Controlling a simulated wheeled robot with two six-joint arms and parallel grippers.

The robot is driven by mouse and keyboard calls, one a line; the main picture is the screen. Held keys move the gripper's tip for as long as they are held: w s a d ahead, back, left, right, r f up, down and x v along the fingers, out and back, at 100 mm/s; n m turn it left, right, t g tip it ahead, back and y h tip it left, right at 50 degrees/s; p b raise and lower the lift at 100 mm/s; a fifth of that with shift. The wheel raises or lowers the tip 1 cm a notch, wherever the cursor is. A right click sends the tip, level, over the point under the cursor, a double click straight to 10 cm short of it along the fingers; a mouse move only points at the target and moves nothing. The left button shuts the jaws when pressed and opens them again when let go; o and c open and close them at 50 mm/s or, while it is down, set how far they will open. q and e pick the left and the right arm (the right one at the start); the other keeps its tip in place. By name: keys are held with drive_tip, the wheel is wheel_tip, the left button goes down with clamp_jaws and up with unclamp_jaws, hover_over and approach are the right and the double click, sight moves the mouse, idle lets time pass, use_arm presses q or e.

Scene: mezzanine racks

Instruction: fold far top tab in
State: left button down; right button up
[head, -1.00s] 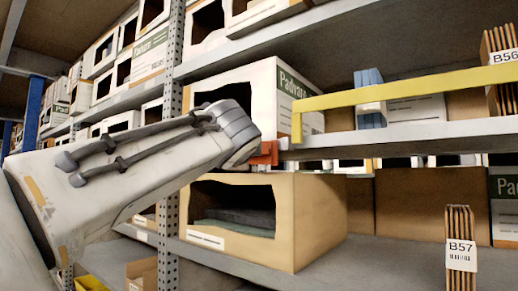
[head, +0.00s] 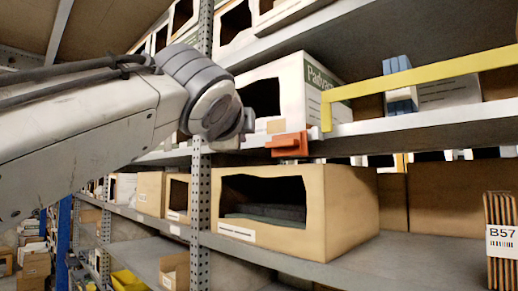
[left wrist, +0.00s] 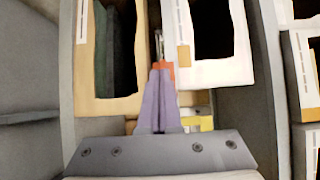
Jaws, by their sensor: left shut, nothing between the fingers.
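My left gripper (head: 247,121) is in front of the lower corner of a white open-front box (head: 315,100) on the middle shelf. In the left wrist view its fingers (left wrist: 160,72) are together, with nothing held between them. Their tips overlap or lie close to an orange clip (head: 289,145) on the shelf edge; I cannot tell if they touch. Below is a tan open-front box (head: 350,205) with dark folded contents; it shows at left in the wrist view. I cannot make out a separate top tab on either box. My right gripper is not in view.
A yellow bar (head: 430,75) runs along the middle shelf, right of the orange clip. A perforated grey post (head: 200,215) stands left of the tan box. A B57 bundle (head: 500,238) stands at lower right. The lower shelf (head: 300,268) has bare space in front.

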use_arm(q)
drive_tip(key=shift+s+a, duration=0.8)
drive_tip(key=shift+s, duration=0.3)
drive_tip(key=shift+f, duration=0.1)
drive_tip(key=s+d+f+n+g+b, duration=0.1)
drive_tip(key=d+f+g, duration=0.2)
drive_tip(key=f, duration=0.8)
drive_tip(key=s+d+f+n+g+h, duration=0.1)
drive_tip(key=d+f+n+g, duration=0.15)
drive_tip(key=f, duration=0.95)
drive_tip(key=s+d+f+n+g+b, duration=0.15)
drive_tip(key=f+g, duration=0.25)
drive_tip(key=f, duration=0.7)
drive_tip(key=s+a+f+n+g, duration=0.1)
drive_tip(key=s+f+n+g, duration=0.1)
drive_tip(key=s+f, duration=0.4)
drive_tip(key=s+a+f+n+g, duration=0.1)
drive_tip(key=s+f+n+g, duration=0.1)
drive_tip(key=s+f, duration=0.5)
drive_tip(key=s+a+f+n+g+y, duration=0.1)
drive_tip(key=s+f+g, duration=0.3)
drive_tip(key=f, duration=0.8)
drive_tip(key=shift+s+a+n, duration=0.55)
drive_tip(key=shift+s+n, duration=0.15)
drive_tip(key=shift+s, duration=0.55)
drive_tip(key=shift+g, duration=0.25)
